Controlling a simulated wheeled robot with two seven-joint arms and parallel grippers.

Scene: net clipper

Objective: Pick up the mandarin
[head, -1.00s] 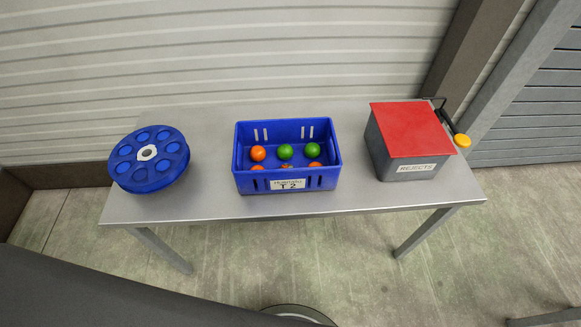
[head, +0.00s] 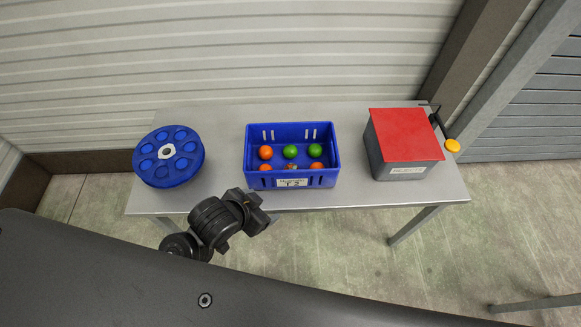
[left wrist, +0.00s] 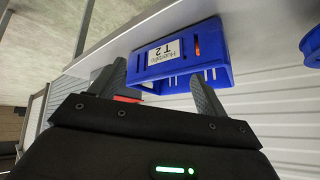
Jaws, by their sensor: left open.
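A blue crate (head: 250,177) with a "T 2" label stands mid-table and holds orange mandarins and green fruits. One mandarin (head: 265,152) lies at the back left, beside a green fruit (head: 290,151). Another green fruit (head: 315,151) is at the back right. Other orange fruits in the front row are partly hidden by the crate's front wall. My left gripper (head: 268,208) is in front of the table edge, below and left of the crate, apart from it. In the left wrist view the gripper (left wrist: 158,76) is open and empty, with the crate (left wrist: 217,56) beyond its fingers.
A blue wheel-like disc with round pockets (head: 186,164) stands on the left of the table. A grey box with a red lid (head: 405,135) and a lever with a yellow knob (head: 452,146) is on the right. Bare tabletop (head: 222,165) lies between disc and crate.

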